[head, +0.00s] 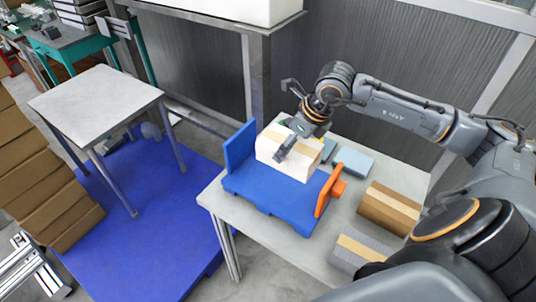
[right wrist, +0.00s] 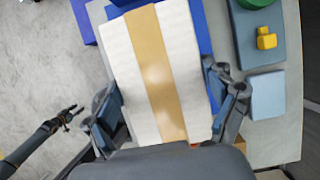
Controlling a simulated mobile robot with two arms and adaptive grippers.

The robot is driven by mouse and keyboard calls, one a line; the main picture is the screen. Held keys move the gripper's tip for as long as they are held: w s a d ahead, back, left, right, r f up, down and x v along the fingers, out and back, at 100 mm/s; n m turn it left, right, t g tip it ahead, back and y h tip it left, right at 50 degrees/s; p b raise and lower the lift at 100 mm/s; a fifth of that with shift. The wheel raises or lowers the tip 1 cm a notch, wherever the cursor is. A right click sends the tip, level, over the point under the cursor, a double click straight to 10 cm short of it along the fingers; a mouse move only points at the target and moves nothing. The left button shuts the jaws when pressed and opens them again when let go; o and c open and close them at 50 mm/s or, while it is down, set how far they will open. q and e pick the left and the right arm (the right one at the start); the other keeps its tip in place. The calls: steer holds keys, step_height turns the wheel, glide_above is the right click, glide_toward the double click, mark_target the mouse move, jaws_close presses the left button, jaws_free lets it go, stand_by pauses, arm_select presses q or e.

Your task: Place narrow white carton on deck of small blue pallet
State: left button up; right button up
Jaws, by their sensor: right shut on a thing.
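The white carton (head: 285,163) with a tan tape strip is over the deck of the small blue pallet (head: 270,205). It fills the middle of the right wrist view (right wrist: 120,50). My right gripper (head: 297,145) is shut on the carton, with a finger on each side (right wrist: 165,115). The carton looks level and low at the deck. I cannot tell whether its underside touches. In the right wrist view a dark gripper at the left, seemingly my left gripper (right wrist: 66,116), is away from the carton. Its jaw state is unclear.
The pallet has an upright blue panel (head: 239,146) at left and an orange piece (head: 327,192) at right. A light blue box (head: 353,162), brown carton (head: 390,207) and grey box (head: 350,262) stand to the right. A bare small table (head: 95,100) stands at left.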

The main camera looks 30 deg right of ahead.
steer(key=w+f, duration=0.1)
steer(key=w+a+f+p, duration=0.1)
steer(key=w+f, duration=0.1)
steer(key=w+a+f+p, duration=0.1)
steer(key=w+f, duration=0.1)
steer(key=shift+w+a+f, duration=0.1)
steer(key=shift+w+f, duration=0.1)
steer(key=shift+f, duration=0.05)
steer(key=shift+w+a+f, duration=0.15)
steer(key=shift+w+f, duration=0.15)
steer(key=shift+f, duration=0.15)
step_height(320, 180, down, 3)
steer(key=shift+f+p, duration=0.1)
steer(key=shift+p, duration=0.35)
steer(key=shift+f, duration=0.2)
steer(key=o, duration=1.5)
steer(key=shift+c, duration=0.2)
